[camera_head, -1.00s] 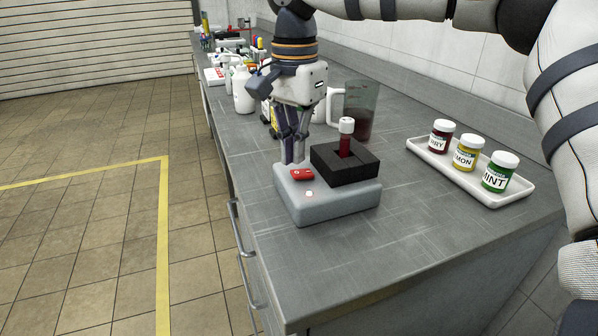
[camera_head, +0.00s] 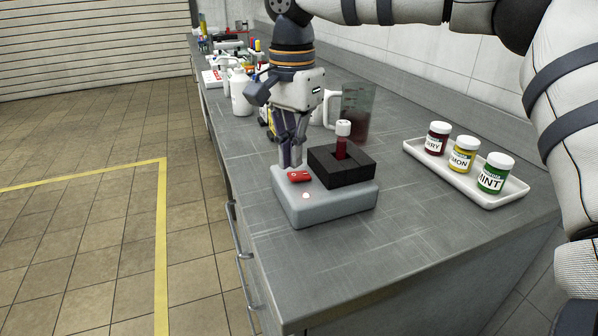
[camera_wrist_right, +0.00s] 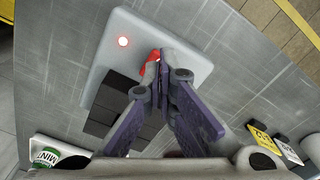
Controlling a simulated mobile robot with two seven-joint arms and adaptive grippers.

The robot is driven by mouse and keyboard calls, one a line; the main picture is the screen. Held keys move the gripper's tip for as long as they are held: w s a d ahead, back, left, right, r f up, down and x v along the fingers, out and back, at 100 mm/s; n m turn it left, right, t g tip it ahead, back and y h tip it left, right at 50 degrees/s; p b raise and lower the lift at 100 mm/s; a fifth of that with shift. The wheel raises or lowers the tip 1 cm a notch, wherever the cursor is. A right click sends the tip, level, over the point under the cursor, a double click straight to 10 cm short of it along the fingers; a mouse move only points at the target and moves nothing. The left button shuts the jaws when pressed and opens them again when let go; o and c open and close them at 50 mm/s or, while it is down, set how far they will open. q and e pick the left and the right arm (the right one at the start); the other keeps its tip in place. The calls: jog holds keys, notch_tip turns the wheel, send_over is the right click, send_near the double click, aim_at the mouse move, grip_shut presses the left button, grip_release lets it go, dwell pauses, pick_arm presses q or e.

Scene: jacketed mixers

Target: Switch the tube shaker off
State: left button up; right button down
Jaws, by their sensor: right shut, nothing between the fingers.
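The tube shaker (camera_head: 328,208) is a grey box on the bench, with a black block (camera_head: 352,174) holding a red tube with a white cap (camera_head: 343,130). A red rocker switch (camera_head: 299,176) sits on its top, and a small light (camera_head: 306,196) in front of it glows pinkish. My right gripper (camera_head: 291,163) is shut and empty, pointing down just behind the switch. In that wrist view its fingertips (camera_wrist_right: 161,65) partly cover the switch (camera_wrist_right: 152,60); I cannot tell whether they touch it. My left gripper is not in view.
A white tray (camera_head: 412,148) with three labelled jars stands at the right. A dark-red-filled beaker (camera_head: 357,115) and a white mug (camera_head: 330,107) stand behind the shaker. Bottles (camera_head: 241,92) and other items line the back. The bench front is clear.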

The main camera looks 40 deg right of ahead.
aim_at(294, 175)
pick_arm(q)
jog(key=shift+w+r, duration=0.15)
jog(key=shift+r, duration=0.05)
pick_arm(e)
jog(key=shift+s+f, duration=0.1)
jog(key=shift+f, duration=1.2)
dwell(0.6)
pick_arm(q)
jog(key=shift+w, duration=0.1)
pick_arm(e)
jog(key=shift+r, duration=0.15)
notch_tip(294, 175, up, 5)
jog(key=shift+f+p, duration=0.1)
jog(key=shift+p, duration=1.05)
jog(key=shift+r, duration=1.1)
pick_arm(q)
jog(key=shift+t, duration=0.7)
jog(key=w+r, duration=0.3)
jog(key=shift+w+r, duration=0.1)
pick_arm(e)
jog(key=shift+f, duration=0.1)
